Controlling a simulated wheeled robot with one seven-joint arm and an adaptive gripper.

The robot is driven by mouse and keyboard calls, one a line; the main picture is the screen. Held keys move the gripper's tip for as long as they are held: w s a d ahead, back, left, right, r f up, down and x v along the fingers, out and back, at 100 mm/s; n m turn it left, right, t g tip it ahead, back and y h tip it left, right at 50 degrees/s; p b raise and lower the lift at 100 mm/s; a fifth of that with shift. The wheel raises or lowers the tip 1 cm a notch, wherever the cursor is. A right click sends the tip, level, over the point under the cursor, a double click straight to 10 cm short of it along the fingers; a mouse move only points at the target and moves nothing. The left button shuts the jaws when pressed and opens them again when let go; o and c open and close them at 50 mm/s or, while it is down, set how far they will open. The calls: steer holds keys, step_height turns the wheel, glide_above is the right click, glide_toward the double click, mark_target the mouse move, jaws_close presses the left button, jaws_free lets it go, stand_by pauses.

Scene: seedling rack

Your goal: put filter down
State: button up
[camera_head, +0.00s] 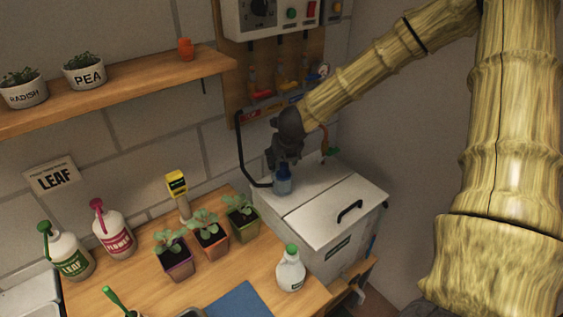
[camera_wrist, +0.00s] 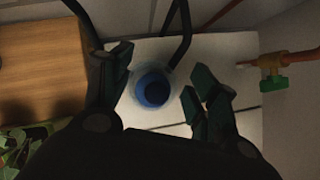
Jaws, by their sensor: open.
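The filter (camera_head: 283,181) is a small blue, partly clear cylinder. It stands upright on the white lid (camera_head: 322,219) of the box beside the bench, near the back left. In the wrist view the filter (camera_wrist: 152,90) shows from above as a blue round top with a clear rim. My gripper (camera_head: 283,163) is right above and around it. In the wrist view the fingers of my gripper (camera_wrist: 157,90) are apart, one on each side of the filter, with a gap visible on both sides. My gripper partly hides the filter's top in the head view.
A black hose (camera_head: 242,150) runs down close to the left of the filter. A brass valve with a green handle (camera_wrist: 273,72) is to the right. Potted seedlings (camera_head: 209,234) and a white bottle (camera_head: 290,270) stand on the wooden bench. The front lid, with a black handle (camera_head: 350,210), is clear.

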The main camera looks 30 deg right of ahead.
steer(key=v, duration=0.9)
steer(key=shift+b, duration=0.35)
steer(key=shift+r, duration=0.1)
